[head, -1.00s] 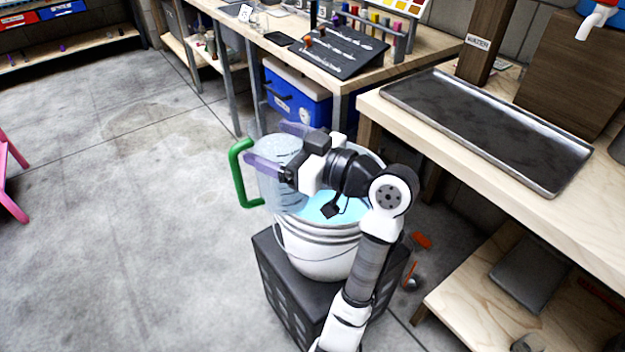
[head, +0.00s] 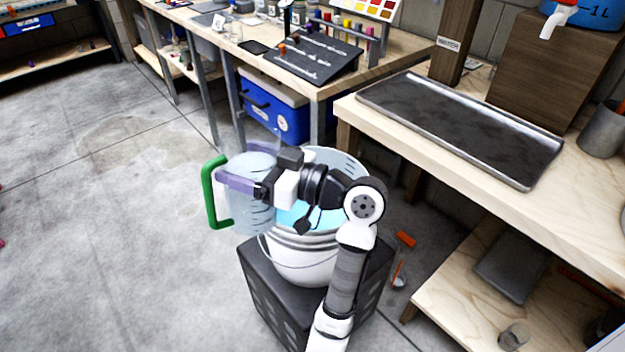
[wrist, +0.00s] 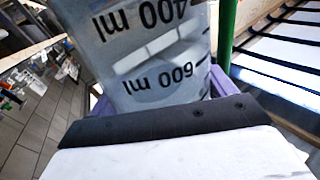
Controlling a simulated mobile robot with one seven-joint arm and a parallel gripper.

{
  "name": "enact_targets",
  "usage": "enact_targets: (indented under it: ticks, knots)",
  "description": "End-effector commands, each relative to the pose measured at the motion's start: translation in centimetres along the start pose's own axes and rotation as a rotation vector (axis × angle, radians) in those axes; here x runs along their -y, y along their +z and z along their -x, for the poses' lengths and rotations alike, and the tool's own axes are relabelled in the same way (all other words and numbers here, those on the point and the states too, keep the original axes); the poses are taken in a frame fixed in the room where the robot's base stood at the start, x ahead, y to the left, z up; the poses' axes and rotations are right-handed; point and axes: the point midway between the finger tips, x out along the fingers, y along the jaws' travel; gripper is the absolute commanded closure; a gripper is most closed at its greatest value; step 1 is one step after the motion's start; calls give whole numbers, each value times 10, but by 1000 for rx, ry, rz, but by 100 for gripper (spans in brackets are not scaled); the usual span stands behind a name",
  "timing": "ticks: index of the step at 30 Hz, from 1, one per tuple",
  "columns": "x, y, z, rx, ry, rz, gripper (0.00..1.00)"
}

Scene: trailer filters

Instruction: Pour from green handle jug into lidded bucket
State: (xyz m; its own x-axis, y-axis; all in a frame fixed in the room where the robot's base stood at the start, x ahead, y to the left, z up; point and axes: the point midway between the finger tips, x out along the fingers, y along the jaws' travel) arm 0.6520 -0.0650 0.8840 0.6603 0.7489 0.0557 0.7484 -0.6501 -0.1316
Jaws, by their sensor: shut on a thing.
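The clear jug (head: 258,165) with a green handle (head: 211,192) is held by my gripper (head: 240,182), which is shut around its body. In the head view it looks close to upright, beside and above the left rim of the white bucket (head: 303,262). The wrist view shows the jug's wall (wrist: 150,55) with 400 ml and 600 ml marks, and the green handle (wrist: 227,35). The bucket stands on a black crate (head: 290,310). Its top is open, with light blue inside; no lid is visible on it. My arm hides part of the bucket's rim.
A workbench with a dark metal tray (head: 460,125) stands at the right. A blue cooler (head: 275,105) sits under the back bench. The floor at left is clear.

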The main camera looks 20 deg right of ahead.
Motion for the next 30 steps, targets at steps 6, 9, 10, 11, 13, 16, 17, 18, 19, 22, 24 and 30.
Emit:
enact_targets:
  ticks: [6, 9, 10, 11, 13, 16, 17, 18, 19, 22, 24, 30]
  knots:
    - [-7, -3, 4, -46, 1, -102, 88]
    - [-11, -3, 5, -64, 1, -150, 88]
    - [-12, -3, 5, -70, 0, -163, 88]
    - [-13, -3, 6, -77, 0, -177, 88]
    - [-16, 0, 7, -89, 1, -210, 88]
    - [-21, 8, 9, -108, 1, -257, 88]
    - [-23, 10, 10, -114, 1, -272, 88]
    - [-25, 11, 11, -122, 0, -289, 88]
    - [-26, 12, 11, -127, 0, -302, 88]
    - [-30, 15, 13, -146, 0, -346, 88]
    - [-32, 14, 13, -152, -1, -357, 88]
    - [-34, 16, 14, -159, -1, -375, 88]
